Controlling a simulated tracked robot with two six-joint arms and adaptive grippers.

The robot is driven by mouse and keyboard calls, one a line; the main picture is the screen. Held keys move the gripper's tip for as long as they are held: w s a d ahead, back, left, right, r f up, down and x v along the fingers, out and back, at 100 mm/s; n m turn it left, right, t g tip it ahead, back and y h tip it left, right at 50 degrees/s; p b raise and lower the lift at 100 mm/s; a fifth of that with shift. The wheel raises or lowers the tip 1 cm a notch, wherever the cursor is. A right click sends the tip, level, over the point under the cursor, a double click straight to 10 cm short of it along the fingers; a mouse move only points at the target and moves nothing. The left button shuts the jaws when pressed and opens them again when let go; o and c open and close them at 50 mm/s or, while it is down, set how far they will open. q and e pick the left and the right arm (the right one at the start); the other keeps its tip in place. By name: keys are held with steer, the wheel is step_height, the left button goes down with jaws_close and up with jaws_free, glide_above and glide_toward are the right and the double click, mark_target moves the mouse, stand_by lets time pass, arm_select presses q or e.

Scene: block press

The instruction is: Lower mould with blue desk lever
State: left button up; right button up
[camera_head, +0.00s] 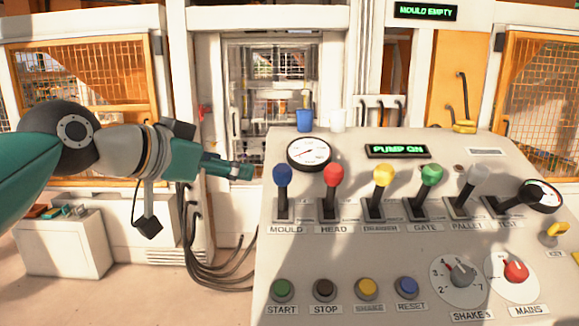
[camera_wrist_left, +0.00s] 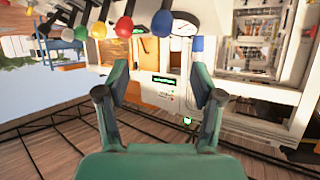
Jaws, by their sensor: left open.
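The blue-knobbed lever (camera_head: 283,174) stands at the left end of the desk's lever row, in a slot above the label MOULD. It is upright in the head view. The blue knob (camera_wrist_left: 162,22) also shows at the top of the left wrist view, ahead of the fingers and roughly between them. My left gripper (camera_head: 246,171) comes in from the left at about knob height in the picture, pointing right, and is apart from the lever. In the left wrist view its two fingers (camera_wrist_left: 160,70) are spread with nothing between them. My right gripper is not in view.
A red-knobbed lever (camera_head: 333,175) stands close right of the blue one, then a yellow lever (camera_head: 384,175) and others. A display (camera_head: 397,151) reads PUMP ON; another (camera_head: 425,11) reads MOULD EMPTY.

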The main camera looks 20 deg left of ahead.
mark_target(277, 173)
arm_select(q)
steer(key=p+x, duration=0.4)
steer(key=x, duration=1.3)
steer(key=shift+w+a, duration=0.15)
steer(key=shift+a, duration=0.05)
jaws_close()
